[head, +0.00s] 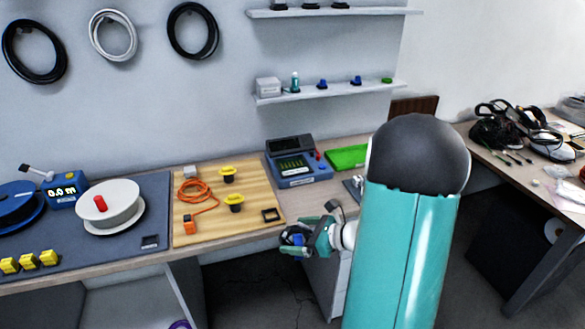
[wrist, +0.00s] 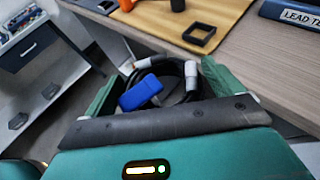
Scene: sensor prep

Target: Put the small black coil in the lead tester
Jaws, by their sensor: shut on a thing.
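My gripper (head: 303,238) is in front of the bench edge, below and in front of the lead tester. In the wrist view my gripper (wrist: 160,85) is shut on the small black coil (wrist: 171,67). The coil has a blue block and pale end sleeves, and sits between the two green fingers. In the head view the coil is small and partly hidden by the fingers. The lead tester (head: 292,163) is a blue-grey box with a dark screen, standing on the bench right of the wooden board. Its labelled front edge (wrist: 292,14) shows at top right in the wrist view.
The wooden board (head: 208,224) holds an orange cable (head: 197,190), yellow pieces and a small black square frame (head: 270,214). A green tray (head: 347,157) lies right of the tester. A strip of bare bench (wrist: 240,75) lies between my gripper and the tester.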

